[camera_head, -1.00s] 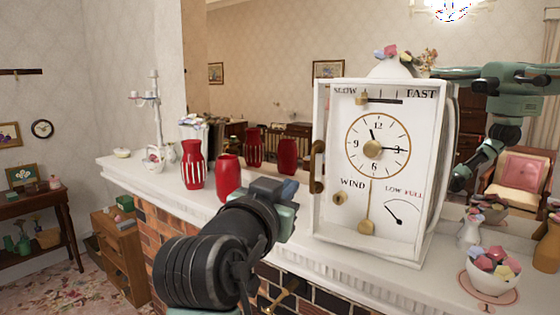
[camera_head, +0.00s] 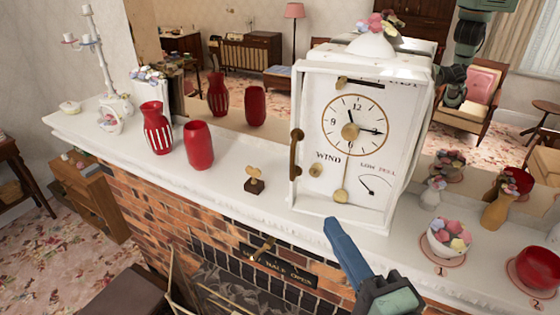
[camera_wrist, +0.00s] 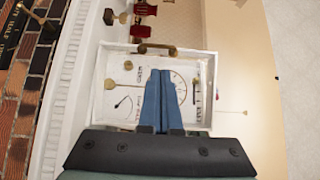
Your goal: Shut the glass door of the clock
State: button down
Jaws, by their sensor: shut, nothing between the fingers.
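The white clock (camera_head: 372,185) stands on the mantel, its round dial facing me. Its glass door (camera_head: 297,180) is a white frame around the face, with a brass handle (camera_head: 295,154) on the left side. I cannot tell whether the door sits flush with the case. My gripper (camera_head: 333,224) is shut and empty, its blue fingers in front of and below the clock's lower edge. In the wrist view, the fingers (camera_wrist: 160,74) point at the clock face and cover part of it; the handle (camera_wrist: 156,48) shows above them, apart from the fingertips.
A small wind-up key (camera_head: 254,180) stands on the mantel (camera_head: 225,195) left of the clock. Two red vases (camera_head: 198,145) stand further left. A bowl of colored pieces (camera_head: 449,238) and a red bowl (camera_head: 538,267) are at the right. A mirror lies behind the mantel.

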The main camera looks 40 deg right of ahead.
jog(key=shift+w+b, duration=0.9)
jog(key=shift+b, duration=1.1)
jog(key=p, duration=0.1)
send_near(294, 159)
jog(key=x, duration=0.3)
jog(key=f+x, duration=0.1)
jog(key=x, duration=0.1)
jog(key=shift+w+d, duration=0.1)
jog(key=shift+w, duration=0.2)
jog(key=shift+w+d, duration=0.25)
jog(key=shift+w, duration=0.3)
jog(key=shift+f, duration=0.1)
jog(key=x, duration=0.4)
jog(key=shift+w+d+p, duration=0.1)
jog(key=shift+d+p, duration=0.25)
